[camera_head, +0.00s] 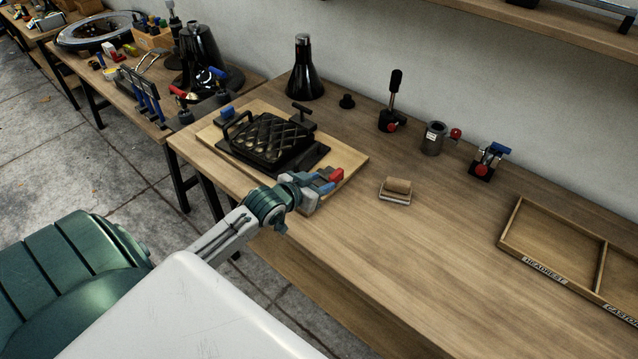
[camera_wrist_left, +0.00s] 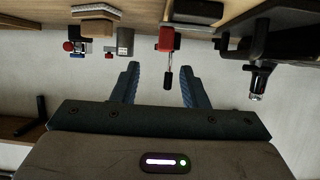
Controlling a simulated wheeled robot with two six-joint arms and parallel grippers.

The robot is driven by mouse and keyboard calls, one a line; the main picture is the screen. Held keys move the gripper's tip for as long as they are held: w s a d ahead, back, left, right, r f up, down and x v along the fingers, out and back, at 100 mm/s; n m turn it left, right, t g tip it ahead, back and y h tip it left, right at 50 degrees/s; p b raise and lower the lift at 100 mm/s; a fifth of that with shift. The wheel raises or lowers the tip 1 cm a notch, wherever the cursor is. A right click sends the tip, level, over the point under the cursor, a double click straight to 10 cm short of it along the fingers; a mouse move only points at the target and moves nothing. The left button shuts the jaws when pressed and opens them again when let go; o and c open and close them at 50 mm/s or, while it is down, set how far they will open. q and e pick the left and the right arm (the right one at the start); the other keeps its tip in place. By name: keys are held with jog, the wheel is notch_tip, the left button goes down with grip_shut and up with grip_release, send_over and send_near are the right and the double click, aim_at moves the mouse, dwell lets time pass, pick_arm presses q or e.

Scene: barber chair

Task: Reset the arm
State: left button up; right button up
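My left arm reaches in from the lower left in the head view. Its gripper (camera_head: 316,182) is over the front right corner of a wooden board. In the left wrist view its two blue fingers (camera_wrist_left: 158,85) are apart, with nothing held between them. A small red block (camera_head: 331,174) shows just beyond the fingertips; it also shows in the left wrist view (camera_wrist_left: 177,39). I cannot tell whether a finger touches it. My right gripper is in neither view.
A black waffle-patterned press (camera_head: 268,138) sits on the board left of the gripper. Behind are a black cone (camera_head: 304,75), a black-handled lever (camera_head: 393,105), a grey cylinder (camera_head: 434,138) and a red-blue clamp (camera_head: 488,160). A wooden tray (camera_head: 508,222) is right. The table's front middle is clear.

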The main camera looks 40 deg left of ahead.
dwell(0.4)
pick_arm(q)
jog(key=s+d+f+g, duration=0.1)
jog(key=s+d, duration=0.1)
jog(key=s, duration=0.1)
jog(key=s+d+f+g, duration=0.1)
jog(key=s+d+f, duration=0.1)
jog(key=s, duration=0.2)
jog(key=s+d+f+g, duration=0.2)
jog(key=s, duration=0.2)
jog(key=shift+s+f+y, duration=0.1)
jog(key=shift+s+y, duration=0.1)
jog(key=shift+y, duration=0.2)
jog(key=s+d+g+y, duration=0.1)
jog(key=s+d+g, duration=0.15)
jog(key=s, duration=0.55)
jog(key=s+d+g, duration=0.1)
jog(key=s+g, duration=0.2)
jog(key=s, duration=0.6)
notch_tip(320, 180, down, 33)
jog(key=a+g+b, duration=0.2)
jog(key=a+b, duration=0.1)
jog(key=s+a+f+b, duration=0.1)
jog(key=s+f+b, duration=0.1)
jog(key=s+f, duration=1.7)
notch_tip(320, 180, down, 2)
jog(key=shift+f+g, duration=0.2)
jog(key=shift+g, duration=0.15)
